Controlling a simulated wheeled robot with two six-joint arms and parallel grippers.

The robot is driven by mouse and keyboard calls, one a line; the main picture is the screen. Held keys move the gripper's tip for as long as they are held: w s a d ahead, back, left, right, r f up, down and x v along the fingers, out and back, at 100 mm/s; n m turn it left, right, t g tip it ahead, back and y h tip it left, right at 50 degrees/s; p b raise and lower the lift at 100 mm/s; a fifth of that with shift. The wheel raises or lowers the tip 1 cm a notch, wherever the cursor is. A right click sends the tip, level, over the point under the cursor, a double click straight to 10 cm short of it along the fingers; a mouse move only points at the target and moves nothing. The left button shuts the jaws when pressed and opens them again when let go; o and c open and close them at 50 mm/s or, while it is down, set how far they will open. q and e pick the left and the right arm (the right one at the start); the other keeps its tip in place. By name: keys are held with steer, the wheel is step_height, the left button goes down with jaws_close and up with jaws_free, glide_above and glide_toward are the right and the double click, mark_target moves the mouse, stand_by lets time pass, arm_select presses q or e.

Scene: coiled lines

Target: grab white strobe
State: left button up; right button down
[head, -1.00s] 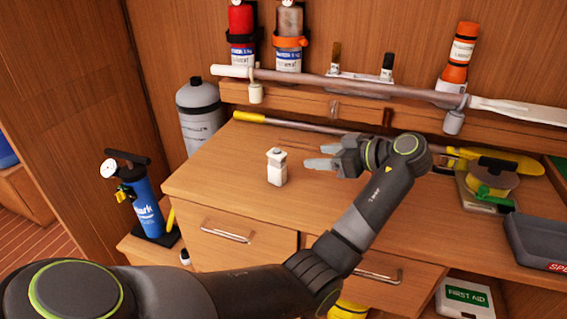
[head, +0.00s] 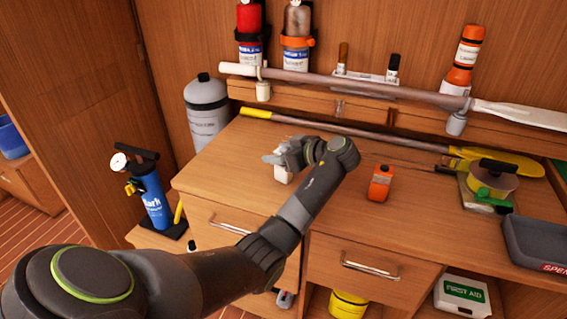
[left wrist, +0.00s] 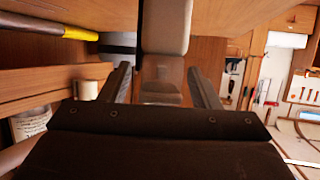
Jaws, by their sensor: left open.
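The white strobe (head: 282,177) stands upright on the wooden bench top in the head view, partly covered by my left gripper (head: 276,157). In the left wrist view the strobe (left wrist: 166,30) shows as a pale block with a clear end, between the two dark fingers of my left gripper (left wrist: 162,88). The fingers are open, with a gap on each side of the strobe. My right gripper is in neither view.
An orange strobe-like unit (head: 380,184) stands to the right on the bench. A yellow-ended pole (head: 330,127) lies along the back. A reel (head: 492,178) and a grey tray (head: 538,243) are at the right. The bench front is mostly clear.

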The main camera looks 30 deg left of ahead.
arm_select(q)
steer(key=shift+a+f, duration=0.15)
steer(key=shift+a, duration=0.1)
steer(key=c, duration=1.1)
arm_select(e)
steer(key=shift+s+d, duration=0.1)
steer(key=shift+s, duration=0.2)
